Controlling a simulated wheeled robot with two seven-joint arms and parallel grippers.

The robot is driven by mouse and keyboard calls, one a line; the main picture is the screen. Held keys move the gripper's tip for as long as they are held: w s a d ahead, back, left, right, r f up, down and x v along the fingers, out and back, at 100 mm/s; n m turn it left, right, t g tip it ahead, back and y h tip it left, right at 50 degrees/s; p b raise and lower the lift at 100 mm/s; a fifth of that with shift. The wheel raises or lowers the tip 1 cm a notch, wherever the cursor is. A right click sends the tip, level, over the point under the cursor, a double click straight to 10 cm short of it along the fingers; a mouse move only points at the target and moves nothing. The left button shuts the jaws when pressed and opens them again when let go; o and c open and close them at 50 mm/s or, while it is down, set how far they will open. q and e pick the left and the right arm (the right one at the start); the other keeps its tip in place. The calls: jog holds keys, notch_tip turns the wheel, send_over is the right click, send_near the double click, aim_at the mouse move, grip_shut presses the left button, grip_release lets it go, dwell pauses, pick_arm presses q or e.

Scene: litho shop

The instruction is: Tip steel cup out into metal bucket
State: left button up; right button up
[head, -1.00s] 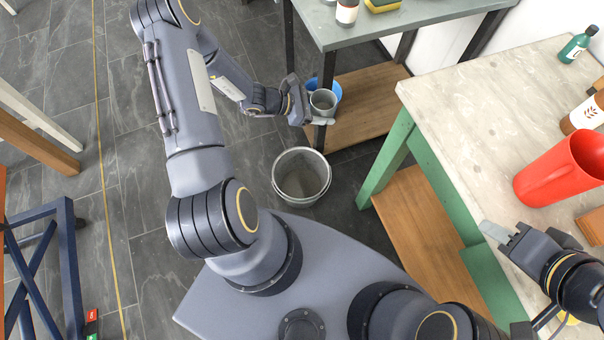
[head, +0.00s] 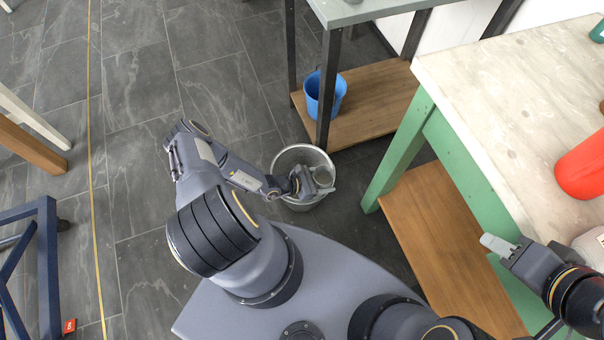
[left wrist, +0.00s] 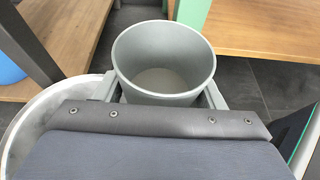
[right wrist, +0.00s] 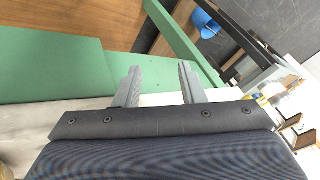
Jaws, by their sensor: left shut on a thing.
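My left gripper (head: 312,183) is shut on the steel cup (head: 322,175), a plain grey cup. It holds the cup over the metal bucket (head: 283,163), which stands on the dark tiled floor in front of my base. In the left wrist view the cup (left wrist: 163,50) sits upright or nearly so between the fingers (left wrist: 162,92), and its visible inside is plain grey. The bucket's pale rim (left wrist: 35,108) curves below and to the left. My right gripper (head: 497,243) is by the marble-topped table's edge; the right wrist view shows its fingers (right wrist: 157,85) apart and empty.
A blue bucket (head: 325,95) stands on the wooden lower shelf of the grey table, behind the metal bucket. The green-legged table (head: 500,110) stands at right with a red container (head: 583,168) on it. A blue metal frame (head: 48,235) stands at left; floor between is free.

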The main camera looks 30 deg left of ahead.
aim_at(316, 178)
pick_arm(q)
jog(key=shift+n+y, duration=0.3)
jog(key=f, duration=0.1)
jog(key=s+d+f, duration=0.1)
jog(key=f, duration=0.1)
jog(key=d+f+b, duration=0.1)
jog(key=f, duration=0.1)
jog(key=shift+s, duration=0.2)
jog(key=shift+w+a+r+n+t+h+b, duration=0.3)
jog(key=shift+a+n+h+b, duration=0.9)
jog(key=shift+b, duration=1.6)
jog(key=shift+w+a+f+n+t+h+b, duration=0.1)
jog(key=shift+w+a+n+h+b, duration=0.45)
jog(key=shift+n+b, duration=1.75)
jog(key=shift+w+a+r+n+t+h+b, duration=0.2)
jog(key=shift+a+n+h+b, duration=0.65)
jog(key=shift+b, duration=2.45)
jog(key=shift+d+r+n+h, duration=0.15)
jog(key=shift+d+n+h, duration=0.05)
jog(key=shift+n+h, duration=0.15)
jog(key=shift+a+r+n+t, duration=0.1)
jog(key=shift+r+n+t, duration=0.2)
jog(key=shift+n, duration=0.3)
